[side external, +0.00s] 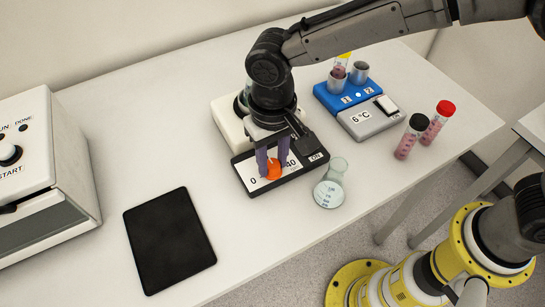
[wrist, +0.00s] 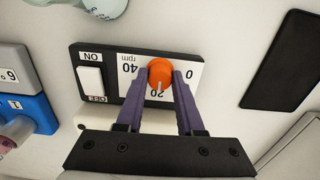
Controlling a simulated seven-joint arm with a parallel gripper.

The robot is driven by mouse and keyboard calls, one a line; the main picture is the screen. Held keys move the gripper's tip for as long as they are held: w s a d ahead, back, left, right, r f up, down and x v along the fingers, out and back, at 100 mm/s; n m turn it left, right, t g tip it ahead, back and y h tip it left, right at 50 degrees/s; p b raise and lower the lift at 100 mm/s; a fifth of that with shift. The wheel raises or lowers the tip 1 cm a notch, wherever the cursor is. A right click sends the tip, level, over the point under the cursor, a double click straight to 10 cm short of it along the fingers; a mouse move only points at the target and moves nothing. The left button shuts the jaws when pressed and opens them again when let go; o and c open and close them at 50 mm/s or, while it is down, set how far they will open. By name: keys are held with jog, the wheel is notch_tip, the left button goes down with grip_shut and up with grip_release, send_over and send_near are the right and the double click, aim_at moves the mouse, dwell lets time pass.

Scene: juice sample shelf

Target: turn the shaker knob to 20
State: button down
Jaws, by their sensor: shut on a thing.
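The shaker has a black front panel (side external: 252,189) with a white dial marked 0, 20 and 40 rpm. The orange shaker knob (side external: 273,172) sits on this dial, and it also shows in the wrist view (wrist: 160,69). My gripper (side external: 270,165) points down from above, its two purple fingers shut on the knob from both sides. In the wrist view, the pale mark on the knob appears to point toward the 20, which is partly covered between the fingers. In the side view the fingers hide the 20.
A rocker switch (wrist: 90,80) marked ON and OFF is beside the dial. A flask (side external: 329,187) stands close to the panel's right. A blue tube block (side external: 340,101) and a 6 °C unit (side external: 371,122) stand behind. A black pad (side external: 169,240) lies front left.

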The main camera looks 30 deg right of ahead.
aim_at(273, 163)
jog(key=shift+r, duration=0.1)
dwell(0.4)
jog(key=c, duration=0.5)
grip_release()
jog(key=shift+c, duration=0.2)
notch_tip(273, 163, up, 14)
